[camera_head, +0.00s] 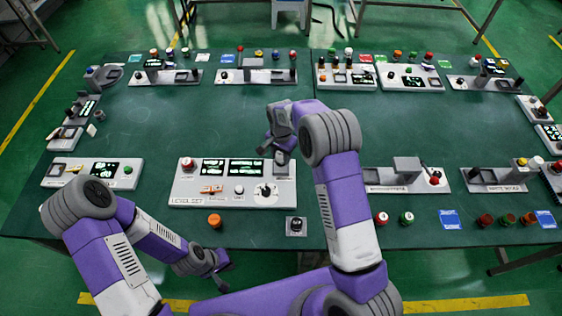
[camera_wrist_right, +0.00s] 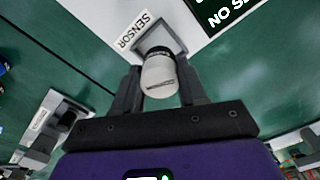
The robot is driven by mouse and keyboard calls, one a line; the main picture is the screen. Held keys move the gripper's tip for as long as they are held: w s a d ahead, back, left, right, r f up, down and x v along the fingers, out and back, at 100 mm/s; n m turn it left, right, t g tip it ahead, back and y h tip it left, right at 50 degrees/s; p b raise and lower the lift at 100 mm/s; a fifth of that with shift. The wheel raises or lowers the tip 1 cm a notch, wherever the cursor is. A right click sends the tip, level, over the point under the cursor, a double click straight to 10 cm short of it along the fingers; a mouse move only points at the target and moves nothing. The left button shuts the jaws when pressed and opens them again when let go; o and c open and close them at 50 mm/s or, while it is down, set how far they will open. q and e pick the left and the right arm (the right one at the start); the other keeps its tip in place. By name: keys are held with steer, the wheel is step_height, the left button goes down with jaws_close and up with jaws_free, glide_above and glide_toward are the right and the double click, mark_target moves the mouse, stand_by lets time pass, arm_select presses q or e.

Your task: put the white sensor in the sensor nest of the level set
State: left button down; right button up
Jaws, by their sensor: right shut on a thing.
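The level set (camera_head: 180,190) is a pale box with two lit screens at the front middle of the table. My right gripper (camera_head: 281,152) is over its back right corner. In the right wrist view my right gripper (camera_wrist_right: 162,92) is shut on the white sensor (camera_wrist_right: 160,78), a white cylinder with a dark band at its far end. That end is at the square grey sensor nest (camera_wrist_right: 172,32), beside the SENSOR label; whether it is inside or just above is unclear. My left gripper (camera_head: 219,272) is low in front of the table; its jaw opening is unclear.
The level set carries a red button (camera_head: 187,163), a white knob and a small joystick. An orange button (camera_head: 214,220) and a small grey block with a black knob (camera_head: 296,226) stand in front. Other consoles line the table edges; the table's middle is clear.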

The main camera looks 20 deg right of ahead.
mark_target(281, 161)
steer(key=shift+f, duration=1.95)
steer(key=shift+f, duration=0.1)
steer(key=o, duration=1.2)
steer(key=shift+r, duration=0.2)
step_height(281, 161, up, 12)
steer(key=shift+f+p, duration=0.1)
steer(key=shift+p, duration=0.25)
